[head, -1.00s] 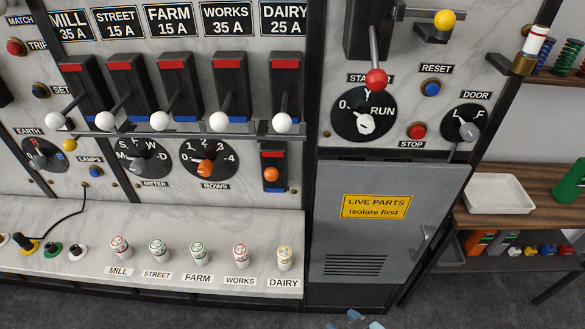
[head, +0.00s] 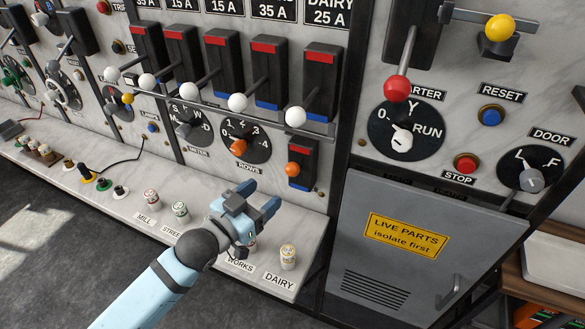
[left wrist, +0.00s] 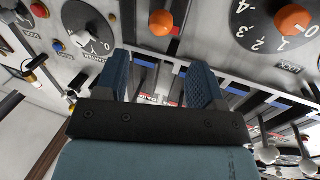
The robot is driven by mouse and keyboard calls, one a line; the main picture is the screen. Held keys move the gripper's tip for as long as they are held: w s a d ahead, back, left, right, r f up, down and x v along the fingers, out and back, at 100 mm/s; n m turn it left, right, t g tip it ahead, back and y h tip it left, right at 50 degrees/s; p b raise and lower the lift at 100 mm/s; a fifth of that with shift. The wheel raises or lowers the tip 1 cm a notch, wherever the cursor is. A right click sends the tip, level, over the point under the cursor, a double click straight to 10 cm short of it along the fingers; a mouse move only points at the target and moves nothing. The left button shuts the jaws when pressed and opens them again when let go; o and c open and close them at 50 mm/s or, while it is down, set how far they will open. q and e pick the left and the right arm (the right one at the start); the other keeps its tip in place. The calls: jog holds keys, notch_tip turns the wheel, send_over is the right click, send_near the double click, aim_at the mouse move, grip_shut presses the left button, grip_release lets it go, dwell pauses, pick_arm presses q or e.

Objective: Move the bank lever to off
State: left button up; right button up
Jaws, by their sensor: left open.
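A row of several upright levers with white ball knobs (head: 238,103) stands on the marble panel, behind a grey rail; the knobs hang low, near the blue ends of their plates. A smaller lever with an orange ball (head: 292,168) sits on a red-and-blue plate at the lower right of that row; it also shows in the left wrist view (left wrist: 162,22). I cannot read a label saying which is the bank lever. My left gripper (head: 265,198) is open and empty, below the orange-ball lever and above the bench, apart from the levers. My right gripper is not in view.
A shelf bench (head: 50,160) with labelled fuse holders runs below the panel; the gripper hides part of it. An orange rotary knob (head: 238,147) marked ROWS is close by. A grey cabinet door (head: 370,270) and the starter dial (head: 405,130) stand to the right.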

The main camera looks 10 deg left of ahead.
aim_at(287, 174)
pick_arm(q)
jog(key=p+x, duration=0.1)
jog(key=x, duration=0.9)
jog(key=shift+w+p, duration=0.25)
jog(key=shift+p, duration=0.05)
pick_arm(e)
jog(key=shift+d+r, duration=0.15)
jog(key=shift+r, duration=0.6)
